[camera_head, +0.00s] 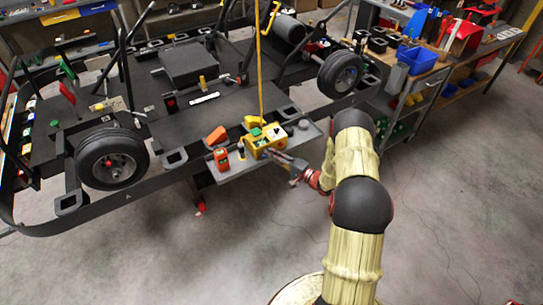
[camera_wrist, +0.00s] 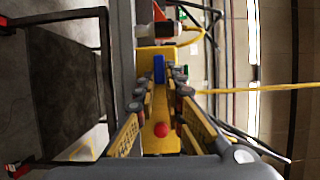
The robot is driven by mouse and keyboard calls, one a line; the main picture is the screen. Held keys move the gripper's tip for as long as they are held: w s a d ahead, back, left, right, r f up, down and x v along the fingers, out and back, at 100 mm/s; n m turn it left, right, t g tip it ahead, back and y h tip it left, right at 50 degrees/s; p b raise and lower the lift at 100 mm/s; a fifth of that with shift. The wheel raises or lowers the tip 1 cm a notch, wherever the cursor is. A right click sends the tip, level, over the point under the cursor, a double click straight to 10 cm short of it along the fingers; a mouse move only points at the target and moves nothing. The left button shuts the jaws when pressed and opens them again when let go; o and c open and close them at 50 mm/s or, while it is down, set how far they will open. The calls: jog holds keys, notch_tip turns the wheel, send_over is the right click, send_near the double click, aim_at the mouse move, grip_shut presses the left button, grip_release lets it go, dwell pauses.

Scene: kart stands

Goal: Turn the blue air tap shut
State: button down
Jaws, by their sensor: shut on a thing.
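The blue air tap (camera_wrist: 158,68) shows in the wrist view as a small upright blue lever between my fingertips, against a yellow housing. In the head view a yellow control box (camera_head: 258,145) with a green and a white top part stands on a small grey shelf at the kart's near edge. My gripper (camera_head: 272,154) reaches the box's near right side from the right. In the wrist view my gripper (camera_wrist: 159,75) is closed on the blue tap, one finger on each side. The tap is largely hidden by the gripper in the head view.
An orange handheld device (camera_head: 221,158) and an orange block (camera_head: 216,136) are left of the box. A yellow hose (camera_head: 258,60) rises above it. A kart wheel (camera_head: 112,159) is at left, another (camera_head: 340,74) at upper right. Floor (camera_head: 450,200) at right is clear.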

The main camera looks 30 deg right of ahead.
jog(key=c, duration=1.9)
grip_release()
jog(key=shift+v, duration=4.05)
jog(key=shift+w+f, duration=0.1)
